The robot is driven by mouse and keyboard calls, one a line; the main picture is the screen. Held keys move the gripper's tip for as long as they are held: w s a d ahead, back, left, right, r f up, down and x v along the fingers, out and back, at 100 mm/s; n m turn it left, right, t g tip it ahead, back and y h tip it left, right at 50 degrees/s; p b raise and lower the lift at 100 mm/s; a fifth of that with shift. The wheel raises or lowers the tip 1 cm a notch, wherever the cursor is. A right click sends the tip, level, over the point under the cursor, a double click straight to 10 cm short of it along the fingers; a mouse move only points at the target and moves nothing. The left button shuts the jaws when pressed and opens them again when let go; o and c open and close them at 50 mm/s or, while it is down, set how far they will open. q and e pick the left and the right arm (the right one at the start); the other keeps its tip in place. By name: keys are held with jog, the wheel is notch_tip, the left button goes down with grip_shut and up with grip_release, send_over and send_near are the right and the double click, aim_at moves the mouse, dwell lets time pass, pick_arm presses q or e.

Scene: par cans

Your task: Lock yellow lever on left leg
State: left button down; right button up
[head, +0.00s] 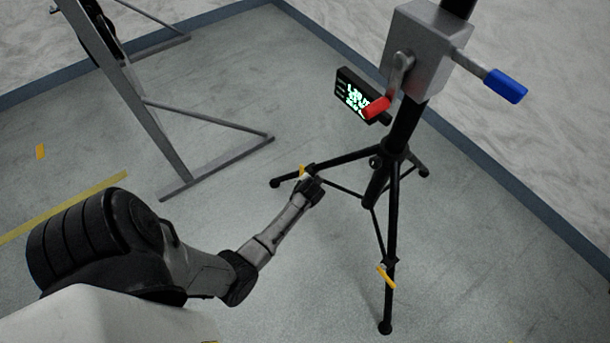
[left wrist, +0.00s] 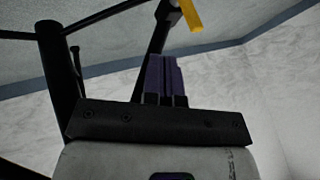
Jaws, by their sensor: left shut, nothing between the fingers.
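A black tripod stand (head: 382,180) stands on the floor. Its left leg (head: 345,158) runs to a foot at the left and carries a yellow lever (head: 302,170). In the left wrist view the yellow lever (left wrist: 192,14) sticks out from the leg clamp at the top edge, pointing down and right. My left gripper (head: 310,181) is just in front of the lever and hides part of it in the head view. Its dark fingers (left wrist: 162,75) are shut and empty, below the lever in the wrist view, with a visible gap. My right gripper is out of view.
The front leg has another yellow lever (head: 386,276). Above are a grey box (head: 425,50) with a red handle (head: 376,108) and a blue handle (head: 505,86), and a lit display (head: 357,95). A metal frame (head: 150,120) stands at the left. The floor between is clear.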

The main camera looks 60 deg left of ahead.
aim_at(303, 171)
pick_arm(q)
jog(key=w+a+f+b, duration=0.3)
jog(key=a+f+b, duration=0.5)
jog(key=a+b, duration=0.1)
dwell(0.3)
